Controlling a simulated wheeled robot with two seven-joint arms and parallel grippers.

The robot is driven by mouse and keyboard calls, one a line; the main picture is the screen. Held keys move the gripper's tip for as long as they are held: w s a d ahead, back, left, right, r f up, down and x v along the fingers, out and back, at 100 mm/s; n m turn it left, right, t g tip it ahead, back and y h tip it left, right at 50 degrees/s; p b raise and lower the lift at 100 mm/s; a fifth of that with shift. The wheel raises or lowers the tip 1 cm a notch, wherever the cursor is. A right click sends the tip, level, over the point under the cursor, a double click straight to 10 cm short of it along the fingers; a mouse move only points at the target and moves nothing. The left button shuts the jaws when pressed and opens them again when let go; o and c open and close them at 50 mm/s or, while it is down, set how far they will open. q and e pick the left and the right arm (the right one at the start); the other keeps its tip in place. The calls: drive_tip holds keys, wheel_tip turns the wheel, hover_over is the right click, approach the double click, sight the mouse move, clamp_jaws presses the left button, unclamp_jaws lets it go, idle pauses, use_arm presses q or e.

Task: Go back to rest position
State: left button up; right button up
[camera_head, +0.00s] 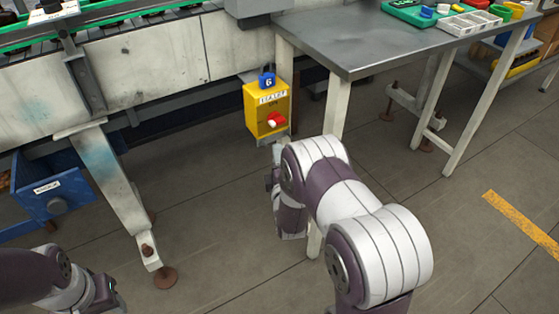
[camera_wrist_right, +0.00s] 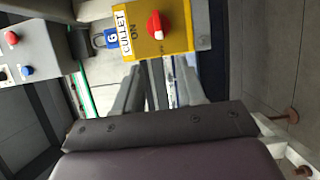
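My right arm reaches forward in the head view, and its gripper (camera_head: 279,141) is mostly hidden behind the wrist, just below a yellow switch box. In the right wrist view the two grey fingers of this gripper (camera_wrist_right: 158,66) stand apart with nothing between them. The yellow box (camera_head: 254,107) has a red knob (camera_head: 275,119) and a blue padlock (camera_head: 267,80) marked 6. The right wrist view shows the box (camera_wrist_right: 178,32), knob (camera_wrist_right: 155,24) and padlock (camera_wrist_right: 108,39) beyond the fingertips. My left arm is at the lower left; its gripper is out of view.
A grey metal table (camera_head: 375,48) with trays (camera_head: 470,20) stands right of the box. The conveyor (camera_head: 150,65) runs along the left and back, with a support leg (camera_head: 115,185). A blue bin (camera_head: 55,190) is at left. Open floor (camera_head: 430,215) lies to the right.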

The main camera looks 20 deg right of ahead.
idle(0.3)
drive_tip(key=s+a+f+m+g+y, duration=0.4)
drive_tip(key=s+f+m+g, duration=0.4)
drive_tip(key=f+m+g, duration=0.15)
drive_tip(key=s+a+r+m+g+y, duration=0.1)
drive_tip(key=s+a+r+m+g, duration=0.25)
drive_tip(key=s, duration=0.55)
drive_tip(key=s+a+r+m+g, duration=0.1)
drive_tip(key=s+r+m+g, duration=0.1)
drive_tip(key=s+r+g, duration=0.35)
wheel_tip(320, 180, up, 30)
drive_tip(key=s+a+t+p, duration=0.1)
drive_tip(key=t+p, duration=0.1)
drive_tip(key=p, duration=2.3)
drive_tip(key=shift+s+f+t+p, duration=0.25)
drive_tip(key=shift+s+t+p, duration=0.05)
drive_tip(key=shift+s+t, duration=0.05)
